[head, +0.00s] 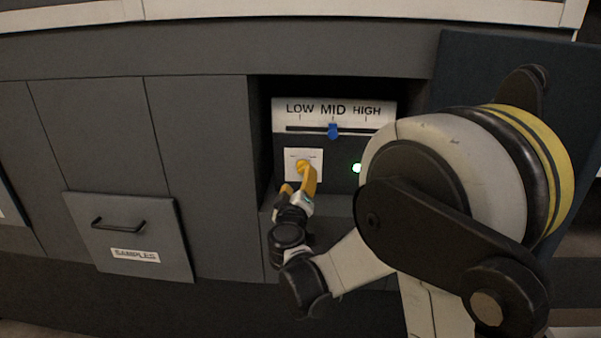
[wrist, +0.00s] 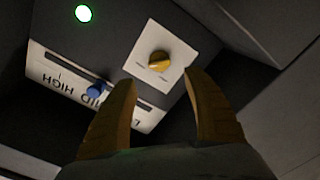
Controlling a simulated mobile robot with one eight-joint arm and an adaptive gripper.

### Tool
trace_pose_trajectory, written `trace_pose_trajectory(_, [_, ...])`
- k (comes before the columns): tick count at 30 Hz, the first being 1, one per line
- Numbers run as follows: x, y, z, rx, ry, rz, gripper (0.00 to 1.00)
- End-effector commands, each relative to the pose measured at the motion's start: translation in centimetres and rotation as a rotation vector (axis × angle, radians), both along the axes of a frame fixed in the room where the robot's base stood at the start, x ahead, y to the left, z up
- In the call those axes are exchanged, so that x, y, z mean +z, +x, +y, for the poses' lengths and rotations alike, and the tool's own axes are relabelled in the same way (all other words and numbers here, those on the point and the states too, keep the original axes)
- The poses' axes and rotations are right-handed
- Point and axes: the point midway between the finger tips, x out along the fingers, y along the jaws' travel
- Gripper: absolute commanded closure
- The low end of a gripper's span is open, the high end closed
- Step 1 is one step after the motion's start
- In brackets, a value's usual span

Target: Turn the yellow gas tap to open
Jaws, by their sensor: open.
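The yellow gas tap (wrist: 159,62) is a round knob on a white square plate (wrist: 146,44). In the wrist view it lies ahead of my gripper (wrist: 161,82), near the gap between the two spread yellow fingers. My gripper is open and empty, and the fingers do not appear closed on the tap. In the head view, my gripper (head: 298,183) is in front of the white plate (head: 316,154) inside the recess. The tap (head: 302,164) is partly hidden there by a yellow finger. Whether a finger touches it is unclear.
Above the tap is a panel marked LOW, MID, HIGH (head: 288,109) with a blue slider (head: 333,131) near MID. A green light (head: 357,168) glows at right. The recess wall (head: 262,130) stands close at left. A SAMPLES drawer (head: 133,236) is farther left.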

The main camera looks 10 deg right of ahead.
Motion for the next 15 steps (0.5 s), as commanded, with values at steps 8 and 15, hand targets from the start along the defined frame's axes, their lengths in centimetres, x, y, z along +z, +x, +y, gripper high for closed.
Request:
trace_pose_trajectory(8, [0.0, -3.4, 1.1, 0.001, 0.0, 0.0, 0.41])
trace_pose_trajectory(15, [0.0, -3.6, 1.2, 0.0, 0.0, 0.0, 0.41])
